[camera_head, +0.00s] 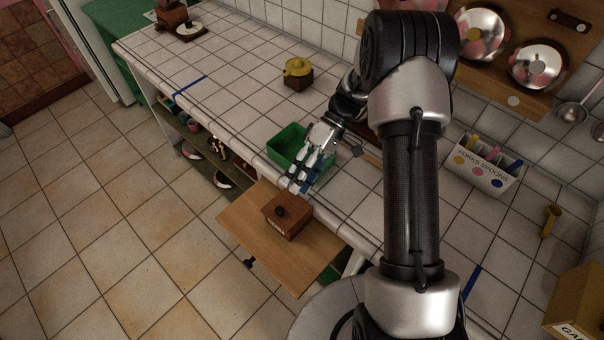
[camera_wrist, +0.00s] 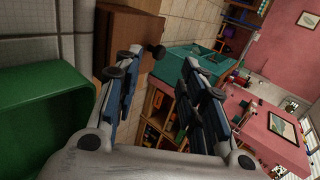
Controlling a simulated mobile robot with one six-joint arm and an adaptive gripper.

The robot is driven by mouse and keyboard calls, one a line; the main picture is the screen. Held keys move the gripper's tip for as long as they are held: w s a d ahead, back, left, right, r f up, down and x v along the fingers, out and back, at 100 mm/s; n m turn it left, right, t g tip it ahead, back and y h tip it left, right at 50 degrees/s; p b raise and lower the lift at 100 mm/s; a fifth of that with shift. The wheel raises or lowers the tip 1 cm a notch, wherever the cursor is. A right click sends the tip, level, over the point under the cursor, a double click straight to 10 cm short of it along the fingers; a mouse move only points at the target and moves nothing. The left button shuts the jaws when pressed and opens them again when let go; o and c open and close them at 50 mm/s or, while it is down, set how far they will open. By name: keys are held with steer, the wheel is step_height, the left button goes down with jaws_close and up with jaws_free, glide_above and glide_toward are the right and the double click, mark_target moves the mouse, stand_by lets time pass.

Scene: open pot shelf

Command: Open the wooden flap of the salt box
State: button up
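The salt box looks like a small brown wooden box (camera_head: 288,217) with a dark knob on its upper face, standing on a wooden board that juts out from the counter. Its flap (camera_head: 281,208) looks shut. In the wrist view the brown box (camera_wrist: 132,28) is at the upper left, its dark knob (camera_wrist: 158,51) sticking out to the right. My gripper (camera_head: 298,188) is just behind the box in the head view, near its back edge. In the wrist view my gripper (camera_wrist: 160,68) has its fingers apart with nothing between them. I cannot tell whether a fingertip touches the box.
A green bin (camera_head: 288,142) sits on the counter beside my gripper. The wooden board (camera_head: 246,225) has bare room around the box. A yellow-topped grinder (camera_head: 298,72) stands farther back, and a spoon holder (camera_head: 484,166) stands at the right. Pans hang on the wall.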

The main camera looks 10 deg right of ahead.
steer(key=v, duration=1.2)
